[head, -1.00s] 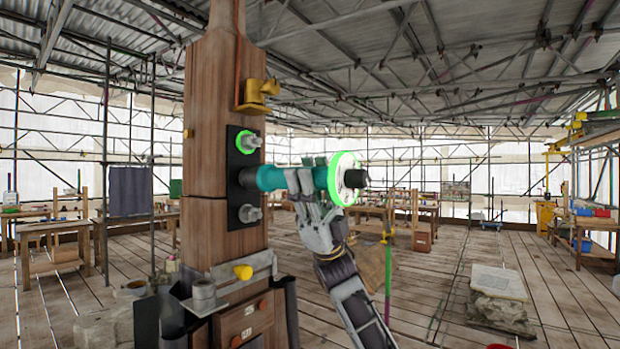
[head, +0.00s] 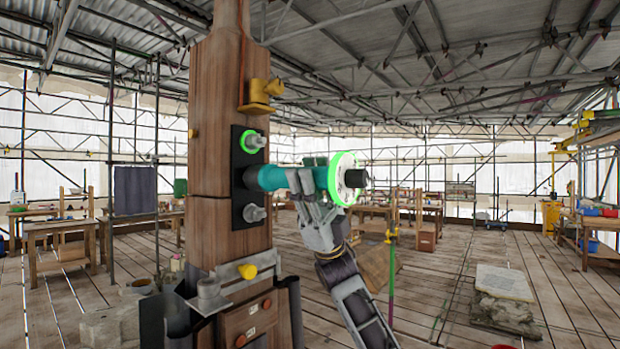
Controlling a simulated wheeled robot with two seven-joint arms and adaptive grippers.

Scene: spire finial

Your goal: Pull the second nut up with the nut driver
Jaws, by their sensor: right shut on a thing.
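The nut driver (head: 275,178) is a teal cylinder with a bright green ring and a dark end on its right. My right gripper (head: 313,182) is shut around its teal body and holds it level. The driver's left end meets the dark plate (head: 240,200) on the wooden post, between two grey nuts. The upper nut (head: 255,142) has a green ring around its base. The lower nut (head: 254,213) has no green ring. Any nut under the driver's end is hidden. My left gripper is not in view.
The wooden post (head: 215,120) carries a yellow fitting (head: 262,92) above the plate. Below is a metal bracket (head: 236,270) with a yellow knob (head: 247,271). Workbenches stand farther back, and a stone slab (head: 504,283) lies on the floor at right. Open air surrounds the driver's right end.

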